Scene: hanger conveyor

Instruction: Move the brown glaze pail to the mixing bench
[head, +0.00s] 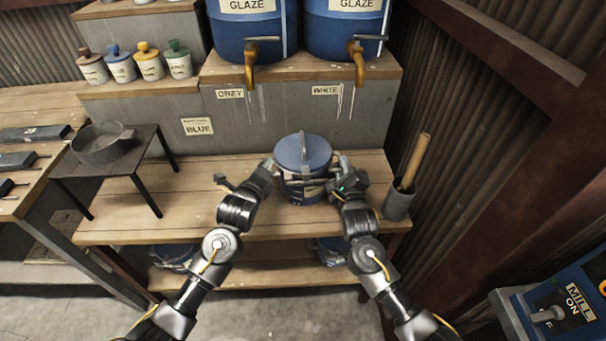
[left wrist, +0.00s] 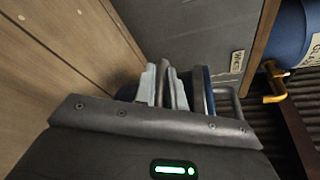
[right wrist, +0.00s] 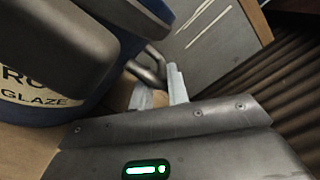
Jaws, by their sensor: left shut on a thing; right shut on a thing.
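A blue pail with a blue lid (head: 303,150) is at the wooden bench (head: 130,225), below the large glaze barrels. In the right wrist view, its partly hidden label (right wrist: 40,90) reads "RO" and "GLAZE". My left gripper (head: 270,166) is shut on the pail's grey side handle at its left. My right gripper (head: 343,168) is shut on the handle at its right. The right handle (right wrist: 150,65) shows between the fingertips in the right wrist view. Whether the pail rests on the bench or hangs just above it, I cannot tell.
Two blue barrels (head: 250,32) with brass taps stand on a raised shelf behind. A black stand with a grey pan (head: 102,146) is at left. A grey cup with a wooden rod (head: 399,202) stands at right. A mill switch box (head: 560,305) is at lower right.

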